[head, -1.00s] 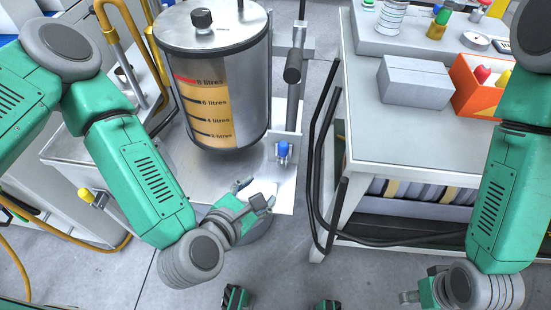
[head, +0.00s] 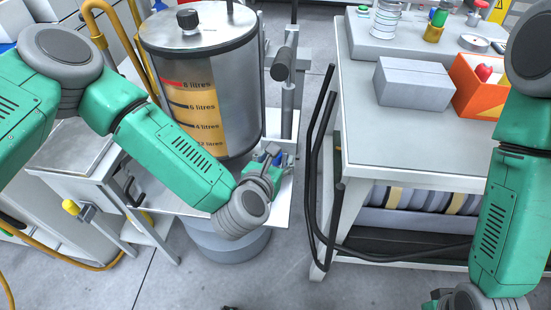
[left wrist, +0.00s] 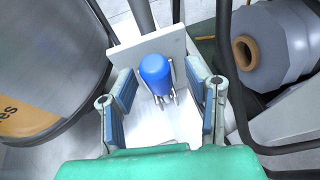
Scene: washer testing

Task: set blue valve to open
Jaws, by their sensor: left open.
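The blue valve (left wrist: 155,70) has a rounded blue handle and stands in front of a light metal plate in the left wrist view. In the head view the blue valve (head: 275,157) is mostly hidden behind my left gripper (head: 265,165), low and right of the tank. In the left wrist view my left gripper (left wrist: 163,100) is open, with one finger on each side of the valve. The handle lies between and a little beyond the fingers, with gaps on both sides. My right gripper (head: 440,298) is at the bottom edge of the head view, mostly cut off.
A steel tank (head: 215,75) with a litre scale stands left of the valve. A white workbench (head: 400,145) stands to the right, with a grey box (head: 412,82) and an orange bin (head: 480,95) on it. Black bent tubes (head: 318,170) run between the valve and the bench.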

